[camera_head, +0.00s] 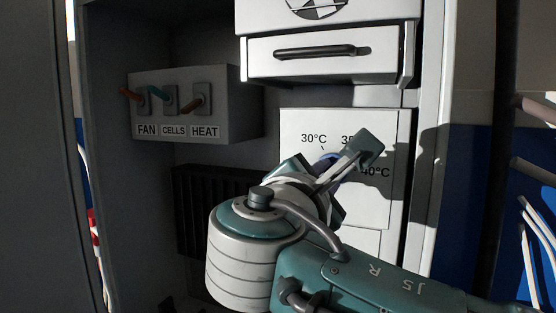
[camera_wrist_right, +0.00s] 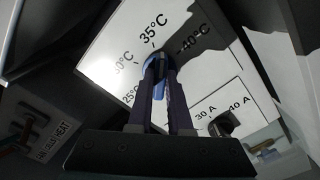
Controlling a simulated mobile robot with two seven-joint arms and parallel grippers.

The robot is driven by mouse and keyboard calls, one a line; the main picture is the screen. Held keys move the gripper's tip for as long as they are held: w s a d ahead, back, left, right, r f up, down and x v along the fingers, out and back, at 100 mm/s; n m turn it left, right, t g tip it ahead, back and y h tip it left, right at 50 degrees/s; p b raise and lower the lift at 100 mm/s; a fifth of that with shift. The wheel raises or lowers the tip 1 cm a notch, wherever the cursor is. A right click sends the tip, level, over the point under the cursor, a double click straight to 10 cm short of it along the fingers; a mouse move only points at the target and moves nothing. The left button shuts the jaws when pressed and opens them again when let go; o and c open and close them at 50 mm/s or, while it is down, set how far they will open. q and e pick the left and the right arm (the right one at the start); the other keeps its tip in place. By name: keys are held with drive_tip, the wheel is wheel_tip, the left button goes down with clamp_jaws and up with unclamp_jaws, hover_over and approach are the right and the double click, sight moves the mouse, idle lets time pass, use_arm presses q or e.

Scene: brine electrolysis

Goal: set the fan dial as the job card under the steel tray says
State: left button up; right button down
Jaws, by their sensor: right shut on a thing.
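The temperature dial's white panel (camera_head: 398,130) carries marks of 30°C, 35°C and 40°C. In the right wrist view the panel (camera_wrist_right: 105,48) also shows 25°C. The dial is a blue knob (camera_wrist_right: 160,76), and only a sliver of it (camera_head: 328,158) shows behind my arm in the head view. My right gripper (camera_wrist_right: 162,84) is shut on the knob, with one finger on each side. The knob's top end lies below the 35°C label, but its exact setting is hard to tell. The steel tray and job card are not in view, nor is my left gripper.
A grey box with FAN, CELLS and HEAT switches (camera_head: 196,103) stands left of the panel. A drawer with a dark handle (camera_head: 315,52) sits above it. A lower dark knob (camera_wrist_right: 222,125) has 30 A and 40 A marks. A dark ribbed block (camera_head: 205,205) is lower left.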

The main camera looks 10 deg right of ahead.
drive_tip(key=shift+n+p, duration=1)
drive_tip(key=shift+n, duration=0.9)
drive_tip(key=c, duration=0.8)
unclamp_jaws()
drive_tip(key=shift+c, duration=0.2)
drive_tip(key=b+v, duration=0.5)
drive_tip(key=v, duration=0.5)
